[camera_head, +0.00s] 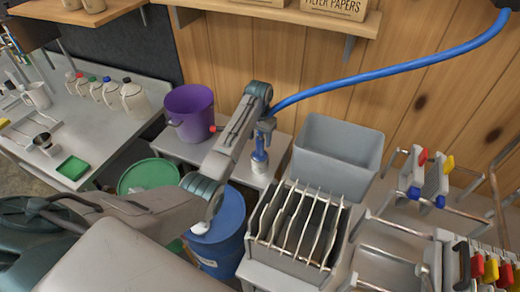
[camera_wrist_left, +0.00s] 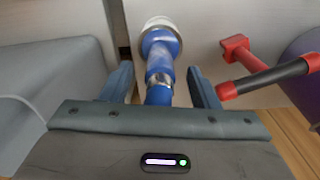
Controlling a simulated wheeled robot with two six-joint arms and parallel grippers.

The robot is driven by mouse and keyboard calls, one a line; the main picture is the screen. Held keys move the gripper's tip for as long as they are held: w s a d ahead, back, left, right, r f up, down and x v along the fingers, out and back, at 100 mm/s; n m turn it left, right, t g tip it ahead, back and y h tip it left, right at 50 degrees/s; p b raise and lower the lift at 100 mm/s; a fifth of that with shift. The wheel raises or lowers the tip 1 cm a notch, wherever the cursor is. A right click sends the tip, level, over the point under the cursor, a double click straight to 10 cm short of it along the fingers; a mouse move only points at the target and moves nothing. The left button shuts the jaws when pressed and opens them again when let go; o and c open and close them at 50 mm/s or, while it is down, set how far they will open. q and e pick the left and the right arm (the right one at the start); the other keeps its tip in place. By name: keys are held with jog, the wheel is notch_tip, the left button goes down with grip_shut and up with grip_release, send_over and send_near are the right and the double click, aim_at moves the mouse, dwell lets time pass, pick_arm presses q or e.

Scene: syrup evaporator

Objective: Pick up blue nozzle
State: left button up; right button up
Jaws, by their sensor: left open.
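The blue nozzle (camera_head: 259,156) hangs at the end of a blue hose (camera_head: 390,72), next to the grey bin. My left gripper (camera_head: 266,126) is at its upper part. In the left wrist view the nozzle (camera_wrist_left: 159,62) runs lengthwise between the fingers of my left gripper (camera_wrist_left: 162,82), with a white round end beyond the fingertips. The fingers are open, with a gap visible on both sides of the nozzle. My right gripper is not in view.
A purple bucket (camera_head: 189,110) with a red spigot stands left of the nozzle. A grey bin (camera_head: 335,148) stands on the right, behind a rack of upright plates (camera_head: 295,228). A blue drum (camera_head: 219,235) and a green-lidded container (camera_head: 148,175) stand in front.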

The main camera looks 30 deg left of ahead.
aim_at(260, 144)
pick_arm(q)
jog(key=shift+w+f+p, duration=0.1)
jog(key=shift+f+p, duration=0.4)
jog(key=shift+f, duration=1.45)
grip_shut()
jog(key=shift+r, duration=0.15)
jog(key=shift+w+r, duration=0.1)
jog(key=shift+r, duration=0.25)
notch_tip(260, 144, up, 8)
jog(key=b, duration=0.3)
jog(key=shift+r, duration=0.55)
